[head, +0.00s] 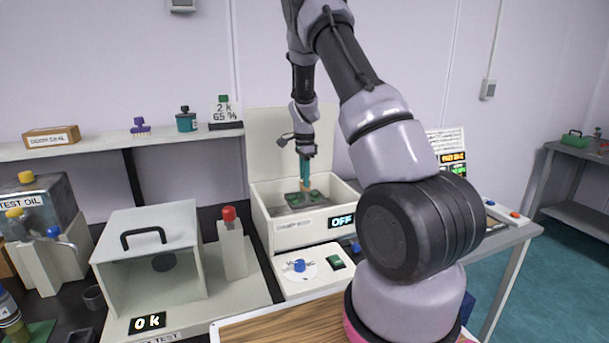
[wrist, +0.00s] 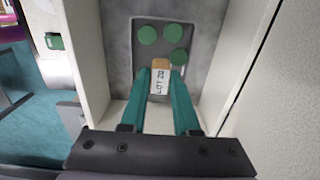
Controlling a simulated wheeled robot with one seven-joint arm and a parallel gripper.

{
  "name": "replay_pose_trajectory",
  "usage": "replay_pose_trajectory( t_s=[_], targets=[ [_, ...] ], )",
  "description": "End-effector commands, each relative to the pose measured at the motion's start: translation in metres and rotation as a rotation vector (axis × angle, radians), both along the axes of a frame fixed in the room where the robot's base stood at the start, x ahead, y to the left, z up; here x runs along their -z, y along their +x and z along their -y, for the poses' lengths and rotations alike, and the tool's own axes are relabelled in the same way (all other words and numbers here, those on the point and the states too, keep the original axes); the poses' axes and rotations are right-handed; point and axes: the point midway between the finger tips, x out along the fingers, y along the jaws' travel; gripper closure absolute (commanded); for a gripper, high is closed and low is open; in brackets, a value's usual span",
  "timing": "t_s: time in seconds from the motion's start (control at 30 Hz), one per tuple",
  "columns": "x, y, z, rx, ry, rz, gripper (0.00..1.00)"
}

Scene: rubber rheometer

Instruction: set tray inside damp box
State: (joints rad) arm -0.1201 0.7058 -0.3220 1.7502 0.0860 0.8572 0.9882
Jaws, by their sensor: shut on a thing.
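The damp box (head: 262,221) is a white open-topped box with its lid (head: 270,140) raised at the back. The tray (head: 289,199) is inside its walls, dark grey with green discs on it. In the wrist view the tray (wrist: 143,57) shows several green discs and a tan block with a white lot label (wrist: 159,82). My gripper (head: 305,184) reaches down into the box from above. Its teal fingers (wrist: 161,78) are shut on the tray at the labelled block. I cannot tell whether the tray touches the box floor.
The box's front panel has a display (head: 341,221) reading OFF. A blue knob (head: 299,265) and a green switch (head: 335,262) sit in front of it. A white test chamber (head: 150,260) stands to the left. A shelf (head: 90,150) with bottles runs behind.

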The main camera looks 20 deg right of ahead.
Motion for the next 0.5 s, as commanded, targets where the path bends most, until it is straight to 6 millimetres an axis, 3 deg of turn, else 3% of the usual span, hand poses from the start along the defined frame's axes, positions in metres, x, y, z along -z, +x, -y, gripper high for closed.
replay_pose_trajectory(
  t_s=[0.5],
  targets=[
    [0.026, 0.0, 0.0, 0.0, -0.001, 0.0, 1.0]
  ],
)
